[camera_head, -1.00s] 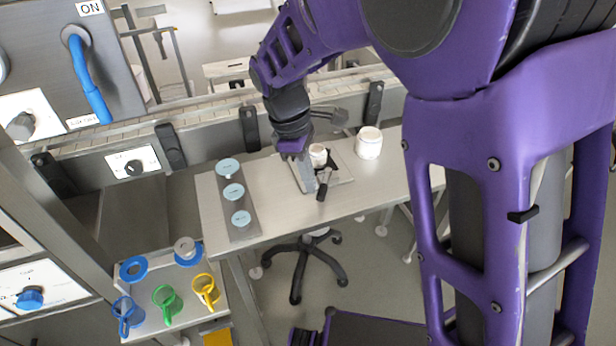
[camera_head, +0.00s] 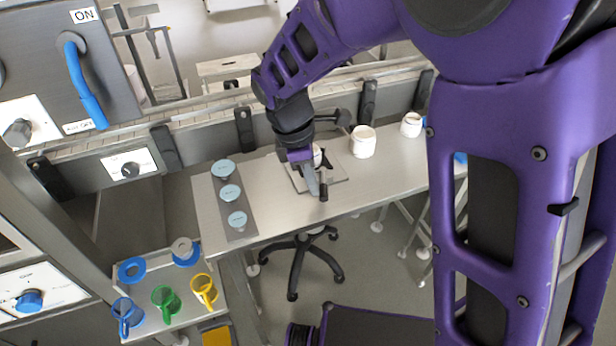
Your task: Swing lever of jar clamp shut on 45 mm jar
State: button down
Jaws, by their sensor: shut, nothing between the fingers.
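The jar clamp stands on a grey base plate (camera_head: 338,172) on the steel table. A small white jar (camera_head: 317,156) stands at the clamp, partly hidden behind my gripper. The clamp's lever has a black handle (camera_head: 323,188) pointing toward the table's front edge. My gripper (camera_head: 312,190) points down at the clamp, shut and empty, just left of the black handle. Its fingertips look very close to the handle; I cannot tell whether they touch. The clamp's arm and its contact with the jar are largely hidden.
A larger white jar (camera_head: 363,142) and another white jar (camera_head: 411,125) stand to the right. A strip (camera_head: 222,190) with blue discs lies left. A conveyor (camera_head: 215,120) runs behind. Coloured funnels (camera_head: 165,300) sit on a lower tray. A stool (camera_head: 304,250) stands below.

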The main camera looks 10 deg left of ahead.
jog(key=d+n, duration=0.1)
jog(key=d+n+p, duration=0.1)
jog(key=shift+r+n+t+p, duration=0.2)
jog(key=shift+n+t+p, duration=0.1)
jog(key=shift+n, duration=0.1)
jog(key=d+n+p, duration=0.2)
jog(key=n, duration=0.1)
jog(key=shift+w+n+t+y, duration=0.15)
jog(key=shift+n+t+y, duration=0.15)
jog(key=shift+y, duration=0.1)
jog(key=shift+w+d+f+p, duration=0.15)
jog(key=shift+w+d+p, duration=0.65)
jog(key=shift+p, duration=0.4)
jog(key=shift+d, duration=0.15)
